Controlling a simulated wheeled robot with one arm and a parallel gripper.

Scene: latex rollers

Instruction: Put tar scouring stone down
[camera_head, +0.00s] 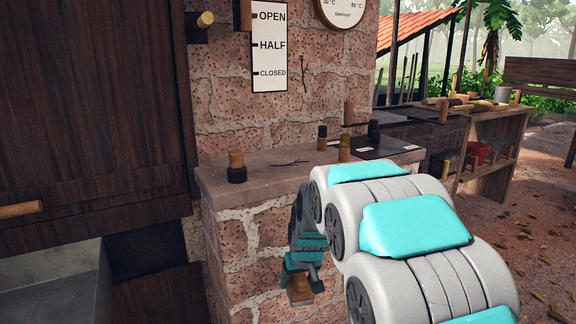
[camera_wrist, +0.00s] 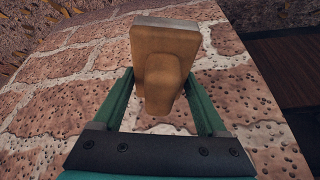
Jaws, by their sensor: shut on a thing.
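The tar scouring stone (camera_wrist: 165,45) appears in the wrist view as a brown wooden block with a rounded handle and a pale grey slab along its far edge. My gripper (camera_wrist: 158,82) is shut on the handle, with one green finger on each side. In the head view the brown block (camera_head: 299,290) hangs below my gripper (camera_head: 298,268), in front of the stone wall and below the ledge. My arm hides part of the ledge and wall there.
The stone ledge (camera_head: 260,165) carries several wooden-handled tools, including a dark-based one (camera_head: 236,166) at left and a dark plate (camera_head: 385,148) at right. A dark wooden cabinet (camera_head: 85,100) stands left. A wooden bench (camera_head: 495,145) stands back right. The ledge has bare patches.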

